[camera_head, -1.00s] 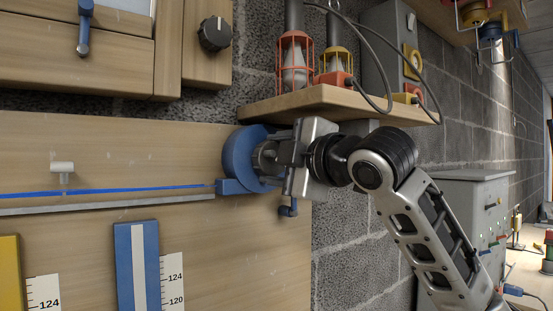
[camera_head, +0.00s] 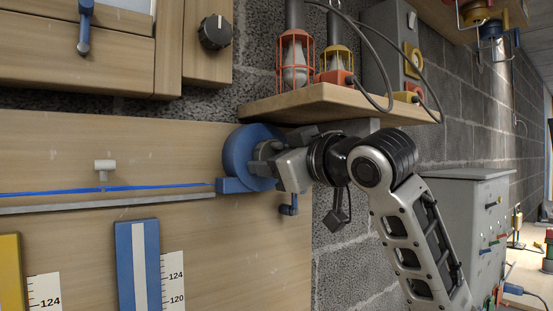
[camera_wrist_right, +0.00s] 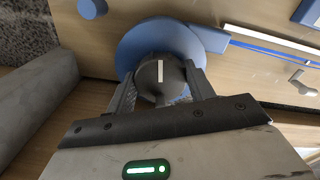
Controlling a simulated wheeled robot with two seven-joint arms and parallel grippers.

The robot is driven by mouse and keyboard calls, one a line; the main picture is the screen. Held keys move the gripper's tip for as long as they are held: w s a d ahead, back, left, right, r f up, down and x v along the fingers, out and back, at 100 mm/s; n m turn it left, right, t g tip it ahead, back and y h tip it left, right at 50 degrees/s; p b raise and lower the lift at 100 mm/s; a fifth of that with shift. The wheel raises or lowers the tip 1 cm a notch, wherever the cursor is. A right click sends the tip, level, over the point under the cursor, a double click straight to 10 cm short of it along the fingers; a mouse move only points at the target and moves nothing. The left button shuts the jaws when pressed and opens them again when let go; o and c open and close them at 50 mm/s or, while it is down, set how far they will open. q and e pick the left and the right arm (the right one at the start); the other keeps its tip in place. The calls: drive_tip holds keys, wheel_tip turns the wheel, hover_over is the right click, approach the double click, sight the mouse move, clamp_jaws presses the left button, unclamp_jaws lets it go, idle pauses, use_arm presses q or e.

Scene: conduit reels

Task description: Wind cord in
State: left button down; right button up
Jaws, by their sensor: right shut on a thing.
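A blue reel (camera_head: 236,152) is mounted on the wooden board, with a dark round knob (camera_wrist_right: 158,72) bearing a white mark at its centre. My right gripper (camera_wrist_right: 160,88) is shut on the knob, with a finger on either side of it; in the head view it hides most of the knob. The blue cord (camera_head: 150,187) runs left from the reel's blue outlet block along a pale strip (camera_head: 110,204). My left gripper is not in view.
A wooden shelf (camera_head: 340,101) with caged lamps and a looped black cable is close above my right arm. Yellow and blue panels with number scales are at the lower left.

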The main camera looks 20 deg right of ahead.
drive_tip(key=shift+a+m, duration=0.15)
drive_tip(key=shift+m, duration=15.75)
drive_tip(key=o, duration=1)
drive_tip(key=shift+r, duration=0.15)
drive_tip(key=shift+s, duration=0.15)
